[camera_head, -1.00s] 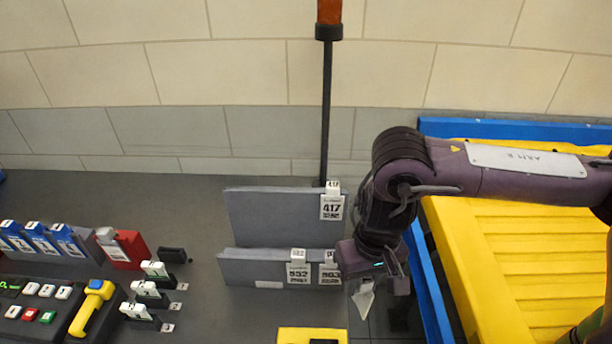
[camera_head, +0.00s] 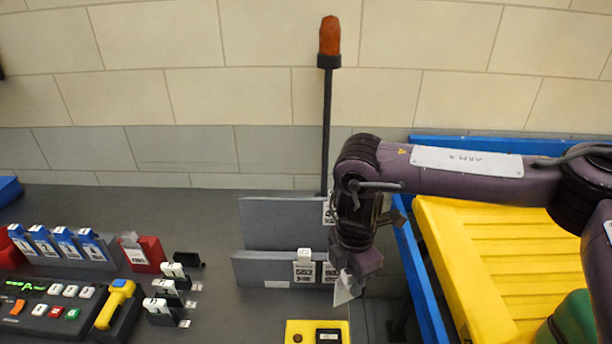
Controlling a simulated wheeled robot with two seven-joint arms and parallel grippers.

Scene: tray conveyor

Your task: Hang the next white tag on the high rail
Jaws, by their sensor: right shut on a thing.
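The high rail (camera_head: 280,222) is the grey upright panel at the back of the counter. A white tag (camera_head: 327,212) hangs at its right end, partly hidden by my right arm. The low rail (camera_head: 262,270) stands in front of it, with two white tags, one (camera_head: 304,270) left and one (camera_head: 329,273) right. My right gripper (camera_head: 347,284) points down just right of the low rail's right end. It is shut on a small white piece (camera_head: 343,295), seemingly a white tag, whose face I cannot read. My left gripper is out of view.
Several blue tags (camera_head: 65,245) and a red one (camera_head: 150,254) stand at left. Black holders (camera_head: 168,317) with white clips, a button panel (camera_head: 50,309) and a yellow box (camera_head: 302,334) sit nearer. A dark post (camera_head: 326,130) rises behind. The yellow conveyor (camera_head: 480,260) is at right.

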